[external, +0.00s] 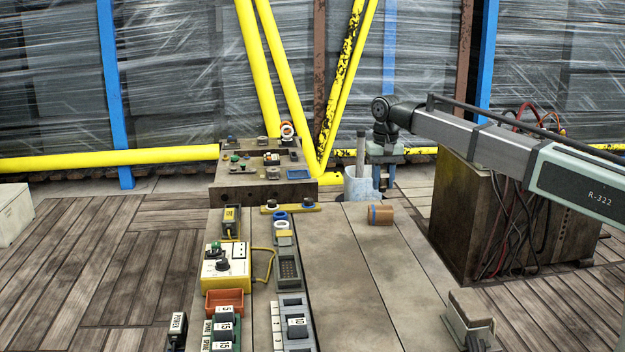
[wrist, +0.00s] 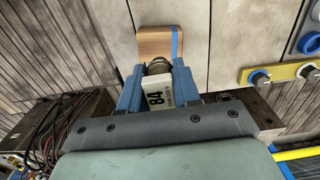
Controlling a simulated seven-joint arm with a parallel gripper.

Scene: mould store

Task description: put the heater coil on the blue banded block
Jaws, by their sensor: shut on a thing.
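The blue banded block (external: 381,215) is a tan block with a blue band, lying on the bench top. In the wrist view, the block (wrist: 154,42) shows just beyond my fingertips, with its band at the right. My gripper (wrist: 157,70) has blue fingers and is shut on the heater coil (wrist: 158,66), a dark brown ringed piece. A white piece marked 84 (wrist: 162,98) lies between the fingers behind it; I cannot tell whether it is part of the coil. In the external view, my gripper (external: 387,184) hangs behind the block, apart from it; the coil cannot be made out there.
A pale pot (external: 360,186) with an upright grey rod stands left of my gripper. A control console (external: 262,180) is at the back left. Switches and a yellow box (external: 226,266) line the bench's left side.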

